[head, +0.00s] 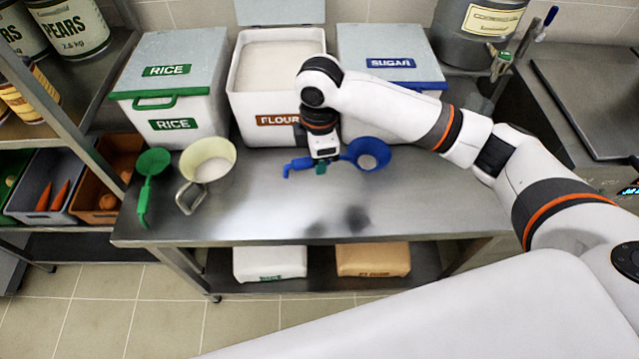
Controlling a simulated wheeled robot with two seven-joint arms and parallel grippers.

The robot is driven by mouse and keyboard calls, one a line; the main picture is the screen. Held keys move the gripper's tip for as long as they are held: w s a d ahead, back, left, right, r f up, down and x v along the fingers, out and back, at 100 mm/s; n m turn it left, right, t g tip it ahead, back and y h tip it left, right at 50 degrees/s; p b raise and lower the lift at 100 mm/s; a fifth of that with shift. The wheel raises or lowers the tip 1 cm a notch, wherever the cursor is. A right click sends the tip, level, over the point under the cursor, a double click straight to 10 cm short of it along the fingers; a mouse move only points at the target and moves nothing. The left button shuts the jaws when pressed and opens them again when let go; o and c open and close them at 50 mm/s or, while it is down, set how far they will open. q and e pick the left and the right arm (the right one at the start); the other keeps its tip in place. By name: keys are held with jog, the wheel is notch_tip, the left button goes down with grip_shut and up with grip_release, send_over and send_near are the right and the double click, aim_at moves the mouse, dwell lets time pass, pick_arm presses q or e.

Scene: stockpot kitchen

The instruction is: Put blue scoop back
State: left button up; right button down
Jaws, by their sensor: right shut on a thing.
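The blue scoop (369,151) is in front of the flour and sugar bins, its bowl to the right and its handle to the left. My right gripper (322,164) points down and is shut on the scoop's handle. Dark patches on the table below suggest the scoop is held above the top. A pale patch shows inside its bowl; I cannot tell whether it is contents. The sugar bin (392,69) has a blue label and a closed lid. The flour bin (270,75) stands open with white contents. My left gripper is not in view.
The rice bin (169,80) is closed. A green scoop (152,162) and a cream scoop (211,160) lie on the left of the steel table (260,215). A large metal pot (478,32) stands at the back right. The table's front middle is clear.

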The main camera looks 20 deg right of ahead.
jog(key=n, duration=0.2)
jog(key=w+a+n, duration=0.1)
jog(key=n, duration=0.1)
jog(key=shift+a+f+p, duration=0.1)
jog(key=shift+f+p, duration=0.25)
jog(key=shift+f, duration=0.05)
jog(key=f+n, duration=0.1)
jog(key=f, duration=0.2)
jog(key=f+n, duration=0.1)
jog(key=f, duration=0.3)
jog(key=f+p, duration=0.1)
jog(key=f, duration=0.3)
jog(key=shift+w+a+f+n, duration=0.1)
jog(key=shift+w+a+n, duration=0.15)
jog(key=shift+w+n, duration=0.15)
jog(key=shift+f, duration=0.15)
jog(key=c, duration=1.2)
grip_release()
jog(key=shift+c, duration=0.2)
